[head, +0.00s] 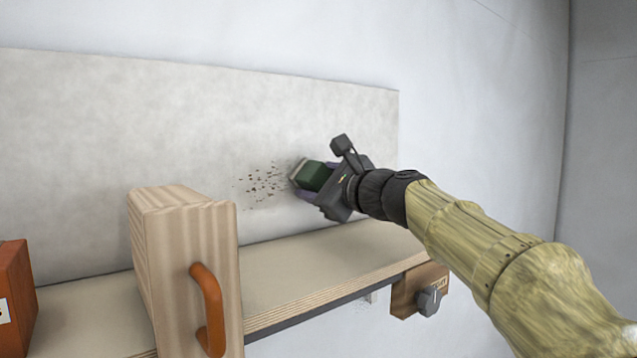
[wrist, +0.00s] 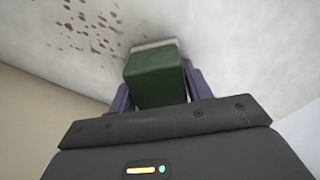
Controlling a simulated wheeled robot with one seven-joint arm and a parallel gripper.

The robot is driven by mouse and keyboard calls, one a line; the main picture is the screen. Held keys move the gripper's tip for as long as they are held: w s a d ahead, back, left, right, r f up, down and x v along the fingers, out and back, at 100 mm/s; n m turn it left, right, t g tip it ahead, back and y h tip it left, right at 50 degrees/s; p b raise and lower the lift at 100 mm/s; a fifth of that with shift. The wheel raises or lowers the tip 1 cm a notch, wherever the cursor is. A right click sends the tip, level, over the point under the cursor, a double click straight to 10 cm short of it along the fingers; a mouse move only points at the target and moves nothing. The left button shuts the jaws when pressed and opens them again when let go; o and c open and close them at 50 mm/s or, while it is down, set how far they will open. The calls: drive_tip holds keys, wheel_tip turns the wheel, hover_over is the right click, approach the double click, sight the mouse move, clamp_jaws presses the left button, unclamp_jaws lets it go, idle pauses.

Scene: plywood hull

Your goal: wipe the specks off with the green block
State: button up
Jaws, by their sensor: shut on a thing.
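Dark brown specks (head: 265,184) are scattered on a pale grey panel (head: 120,110) on the wall, just left of my gripper. They also show at the upper left of the wrist view (wrist: 92,22). My gripper (head: 308,180) is shut on the green block (head: 314,176), with its purple fingers on either side. In the wrist view the green block (wrist: 156,78) has a pale layer at its far end, at or very close to the panel. I cannot tell whether it touches. The panel area behind the block is hidden.
A shelf (head: 310,275) runs below the panel. A wooden box with an orange handle (head: 207,305) stands on it, left of my arm. An orange box (head: 14,295) is at the far left. A wooden block with a dark knob (head: 428,300) is at the shelf's right end.

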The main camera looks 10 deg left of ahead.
sight(294, 183)
drive_tip(key=shift+s+a, duration=1.15)
drive_tip(key=shift+s, duration=0.25)
drive_tip(key=shift+s+a, duration=1.15)
drive_tip(key=shift+s, duration=0.25)
drive_tip(key=shift+s+a, duration=1.15)
drive_tip(key=shift+s, duration=0.3)
drive_tip(key=shift+s+a+p, duration=0.35)
drive_tip(key=shift+s+a, duration=0.8)
drive_tip(key=shift+s, duration=0.25)
